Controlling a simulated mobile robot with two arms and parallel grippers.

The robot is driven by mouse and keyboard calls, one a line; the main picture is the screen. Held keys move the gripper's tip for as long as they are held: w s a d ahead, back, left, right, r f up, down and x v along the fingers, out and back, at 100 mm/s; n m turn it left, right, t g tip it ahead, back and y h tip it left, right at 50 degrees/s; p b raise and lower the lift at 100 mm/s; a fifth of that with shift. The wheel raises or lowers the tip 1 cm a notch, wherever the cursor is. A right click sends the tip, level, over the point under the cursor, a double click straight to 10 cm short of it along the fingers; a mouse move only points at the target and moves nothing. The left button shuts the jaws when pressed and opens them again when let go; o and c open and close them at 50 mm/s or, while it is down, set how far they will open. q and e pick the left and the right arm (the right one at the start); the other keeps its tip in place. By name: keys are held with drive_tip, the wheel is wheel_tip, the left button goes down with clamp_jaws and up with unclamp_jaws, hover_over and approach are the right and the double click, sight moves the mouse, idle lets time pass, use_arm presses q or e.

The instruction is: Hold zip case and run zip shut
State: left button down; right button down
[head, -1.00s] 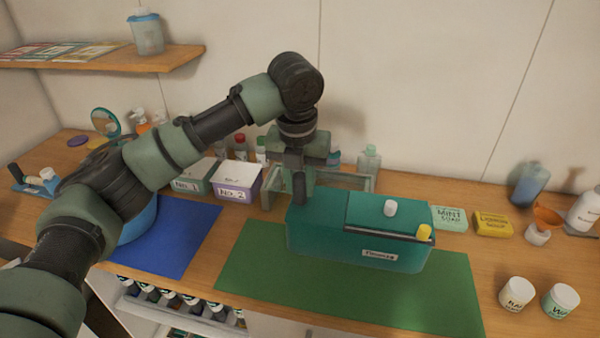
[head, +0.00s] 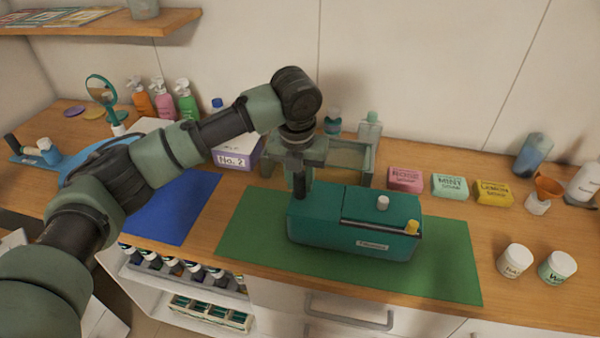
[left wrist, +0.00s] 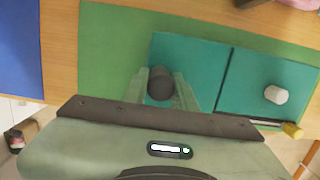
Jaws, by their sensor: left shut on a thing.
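The teal zip case (head: 325,235) sits over the green mat, its label facing front. A white knob (head: 383,203) stands on its top. A yellow zip pull (head: 412,227) is at the right end of the dark zip line along the front top edge. My left gripper (head: 300,180) points down at the case's left end. It is shut on a dark round post there, seen between the fingers in the left wrist view (left wrist: 160,84). The white knob (left wrist: 276,94) and yellow pull (left wrist: 292,131) show there too, apart from the gripper. My right gripper is out of view.
The green mat (head: 450,260) has bare room right of the case. Behind stand a greenish frame (head: 350,157), soap boxes (head: 450,185) and a purple No. 2 box (head: 233,160). Two white jars (head: 515,260) stand at right. A blue mat (head: 180,215) lies left.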

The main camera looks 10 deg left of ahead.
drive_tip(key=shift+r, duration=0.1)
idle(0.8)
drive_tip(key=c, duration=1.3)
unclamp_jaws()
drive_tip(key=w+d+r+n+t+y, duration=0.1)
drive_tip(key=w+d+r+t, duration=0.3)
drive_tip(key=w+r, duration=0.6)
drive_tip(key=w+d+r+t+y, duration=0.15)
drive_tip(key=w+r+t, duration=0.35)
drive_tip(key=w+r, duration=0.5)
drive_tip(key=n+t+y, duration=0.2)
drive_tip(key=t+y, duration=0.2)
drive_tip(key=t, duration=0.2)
approach(414, 233)
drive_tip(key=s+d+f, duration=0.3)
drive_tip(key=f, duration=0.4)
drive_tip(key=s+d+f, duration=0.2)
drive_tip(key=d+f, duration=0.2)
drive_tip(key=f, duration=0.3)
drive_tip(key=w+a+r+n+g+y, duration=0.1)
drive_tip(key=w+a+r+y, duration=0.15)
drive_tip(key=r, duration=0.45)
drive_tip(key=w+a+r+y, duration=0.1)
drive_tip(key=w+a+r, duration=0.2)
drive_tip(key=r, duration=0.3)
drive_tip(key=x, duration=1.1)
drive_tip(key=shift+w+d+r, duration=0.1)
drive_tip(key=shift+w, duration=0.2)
